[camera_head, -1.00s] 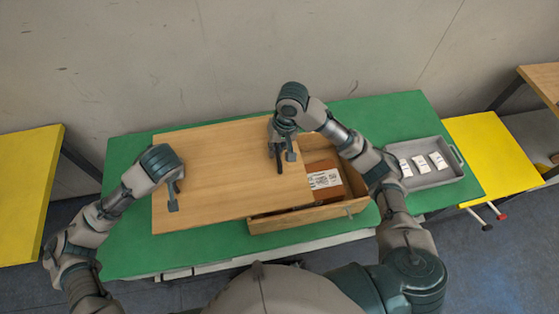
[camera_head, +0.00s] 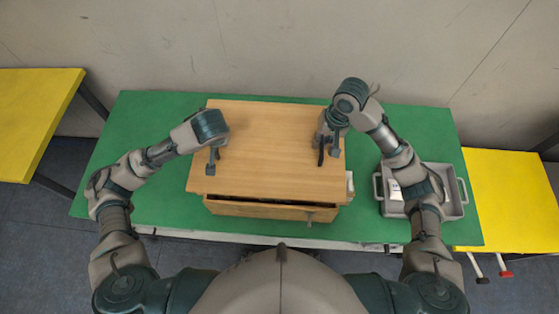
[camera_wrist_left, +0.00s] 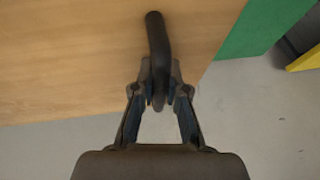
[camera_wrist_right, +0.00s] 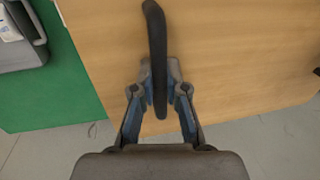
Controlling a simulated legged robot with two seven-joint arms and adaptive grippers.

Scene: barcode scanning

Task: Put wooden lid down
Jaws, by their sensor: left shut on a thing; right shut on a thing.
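The wooden lid (camera_head: 270,150) is a flat light-brown board above the wooden box (camera_head: 262,210) on the green table. It covers the box opening almost fully; a dark gap shows under its front edge. I cannot tell whether it rests on the box. My left gripper (camera_head: 212,165) is shut on the lid's left dark handle (camera_wrist_left: 157,50). My right gripper (camera_head: 328,150) is shut on the lid's right dark handle (camera_wrist_right: 156,45). The box contents are hidden.
A grey tray (camera_head: 462,205) with a white packet (camera_head: 395,190) stands right of the box, partly behind my right arm. Yellow tables (camera_head: 35,115) (camera_head: 505,190) stand at both sides. The green table (camera_head: 150,120) is clear at the left.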

